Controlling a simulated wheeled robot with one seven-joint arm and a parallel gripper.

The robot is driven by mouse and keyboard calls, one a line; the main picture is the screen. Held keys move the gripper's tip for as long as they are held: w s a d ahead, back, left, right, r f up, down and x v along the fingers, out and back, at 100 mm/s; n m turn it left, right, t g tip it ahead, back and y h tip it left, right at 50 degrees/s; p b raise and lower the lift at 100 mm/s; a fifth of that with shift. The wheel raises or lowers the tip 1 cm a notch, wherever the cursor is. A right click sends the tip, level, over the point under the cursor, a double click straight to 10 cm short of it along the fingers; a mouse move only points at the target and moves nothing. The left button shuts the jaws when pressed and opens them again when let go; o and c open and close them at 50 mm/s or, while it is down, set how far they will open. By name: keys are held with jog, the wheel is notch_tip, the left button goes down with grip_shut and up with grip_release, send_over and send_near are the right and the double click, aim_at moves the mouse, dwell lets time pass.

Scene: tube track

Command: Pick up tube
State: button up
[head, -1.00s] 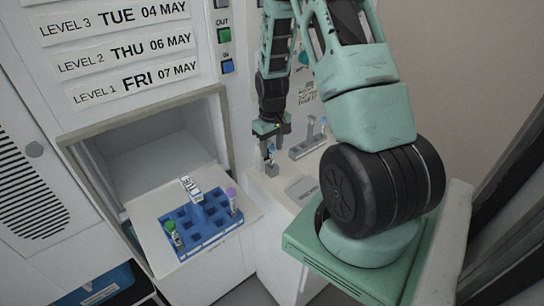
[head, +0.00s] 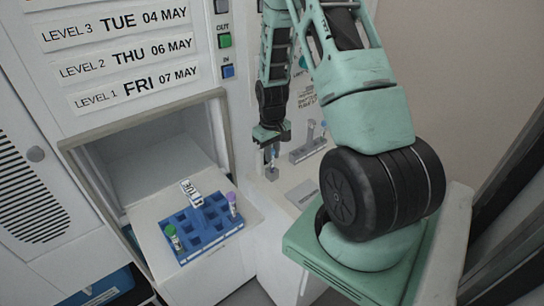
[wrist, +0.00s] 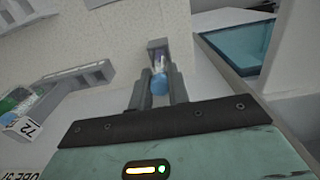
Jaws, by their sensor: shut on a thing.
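My gripper (head: 271,153) points down over the small white counter to the right of the blue rack. It is shut on a tube with a blue cap (wrist: 159,84), which stands upright in a small grey holder (head: 272,173). In the wrist view the cap sits between the two fingers, and the holder (wrist: 158,46) shows just past them. The fingers hide part of the tube.
A blue rack (head: 205,238) with a green-capped tube (head: 171,236) and a purple-capped tube (head: 232,204) stands on the pulled-out shelf. A grey stand (head: 308,150) with another blue-capped tube (head: 323,127) is right of my gripper. Panel buttons (head: 224,41) are above.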

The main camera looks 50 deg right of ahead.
notch_tip(320, 180, up, 28)
jog(key=b, duration=0.5)
jog(key=shift+f, duration=0.15)
